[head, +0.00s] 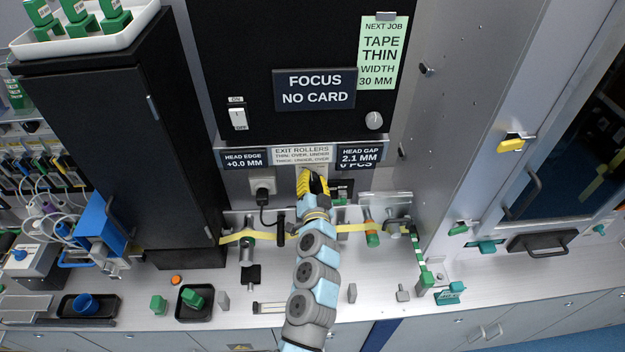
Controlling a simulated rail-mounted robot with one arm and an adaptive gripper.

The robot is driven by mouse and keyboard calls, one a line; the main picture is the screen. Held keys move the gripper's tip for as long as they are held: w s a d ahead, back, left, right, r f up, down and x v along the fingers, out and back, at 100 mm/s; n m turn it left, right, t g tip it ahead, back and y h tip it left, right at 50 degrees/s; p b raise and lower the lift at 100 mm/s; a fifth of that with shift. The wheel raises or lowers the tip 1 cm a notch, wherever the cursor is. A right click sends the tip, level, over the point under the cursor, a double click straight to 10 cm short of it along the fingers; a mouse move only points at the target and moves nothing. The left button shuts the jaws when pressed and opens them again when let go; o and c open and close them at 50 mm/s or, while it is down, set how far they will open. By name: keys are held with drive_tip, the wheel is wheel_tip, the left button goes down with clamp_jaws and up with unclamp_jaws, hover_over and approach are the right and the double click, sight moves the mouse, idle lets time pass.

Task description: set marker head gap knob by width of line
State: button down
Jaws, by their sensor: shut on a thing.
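My gripper (312,183) has yellow and black fingers and is at the marker head under the middle label, at the back of the bench. It is shut on what appears to be the head gap knob; the fingers hide the knob itself. The head gap display (359,157) just right of it reads 2.1 MM, with a partly covered line ending in PCS below. The head edge display (243,159) reads +0.0 MM. The green job card (382,52) reads TAPE THIN, WIDTH 30 MM. A yellow strip (350,228) runs left to right behind my arm.
The exit rollers label (301,154) is above my gripper. The dark panel has a FOCUS NO CARD screen (315,89), a white switch (238,119) and a round grey knob (374,120). A black cabinet (125,150) stands left. Small green parts and black trays (194,303) lie on the bench front.

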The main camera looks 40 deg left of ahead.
drive_tip(key=shift+f, duration=0.2)
drive_tip(key=c, duration=0.7)
unclamp_jaws()
drive_tip(key=shift+r, duration=0.1)
drive_tip(key=shift+c, duration=0.2)
drive_tip(key=shift+s, duration=0.15)
drive_tip(key=shift+s+d+r, duration=0.1)
drive_tip(key=shift+s+d, duration=0.25)
drive_tip(key=shift+d, duration=0.15)
drive_tip(key=v, duration=1)
drive_tip(key=shift+s+d, duration=0.2)
